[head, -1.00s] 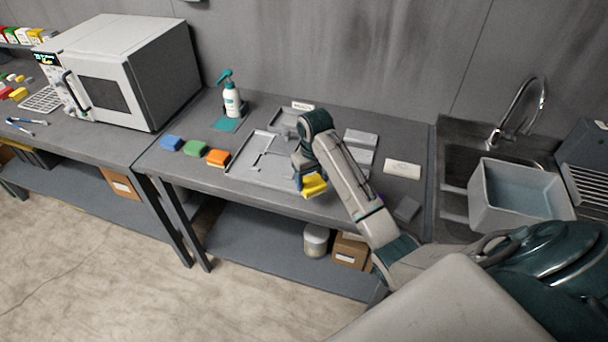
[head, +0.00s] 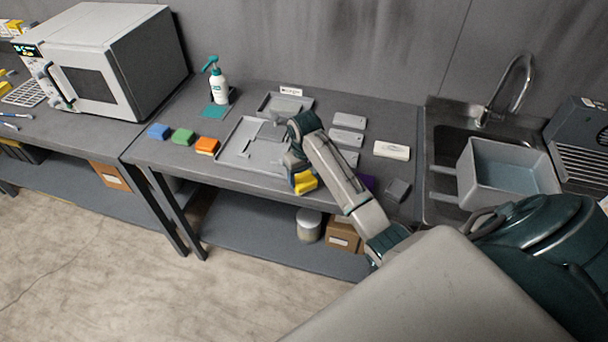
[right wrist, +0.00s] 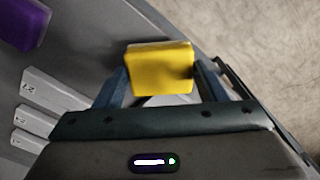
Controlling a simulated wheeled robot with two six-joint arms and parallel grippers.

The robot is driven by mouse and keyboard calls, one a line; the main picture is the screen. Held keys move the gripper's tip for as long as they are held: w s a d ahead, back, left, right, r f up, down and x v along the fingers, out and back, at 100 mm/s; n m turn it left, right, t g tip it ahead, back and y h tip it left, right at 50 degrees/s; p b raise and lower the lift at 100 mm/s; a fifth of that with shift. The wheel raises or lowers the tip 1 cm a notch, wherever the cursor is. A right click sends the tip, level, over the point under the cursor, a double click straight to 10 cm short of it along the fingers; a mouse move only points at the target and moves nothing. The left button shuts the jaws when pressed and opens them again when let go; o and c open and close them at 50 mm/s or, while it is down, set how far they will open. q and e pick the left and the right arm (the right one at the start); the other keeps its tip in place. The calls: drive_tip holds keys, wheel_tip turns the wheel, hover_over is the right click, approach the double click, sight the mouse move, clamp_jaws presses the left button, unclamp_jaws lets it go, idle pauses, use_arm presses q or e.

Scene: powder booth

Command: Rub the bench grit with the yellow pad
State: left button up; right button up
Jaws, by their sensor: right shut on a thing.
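My right gripper (head: 297,172) is shut on the yellow pad (head: 305,182), near the bench's front edge, by the front right corner of a shallow grey tray (head: 234,159). In the right wrist view the yellow pad (right wrist: 160,68) sits between the two fingers (right wrist: 160,85), with pale floor to its right. I cannot tell whether the pad touches the bench (head: 270,98). I cannot make out the grit for certain; small pale marks show in the tray. My left gripper is not in view.
Blue (head: 158,131), green (head: 183,136) and orange (head: 207,146) pads lie left of the tray. A pump bottle (head: 218,85) stands behind them. Several grey blocks (head: 348,120) and a purple pad (right wrist: 18,22) lie near my arm. A sink with a grey tub (head: 510,180) is at right.

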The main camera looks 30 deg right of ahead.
drive_tip(key=shift+f, duration=1)
idle(0.3)
drive_tip(key=shift+a, duration=0.1)
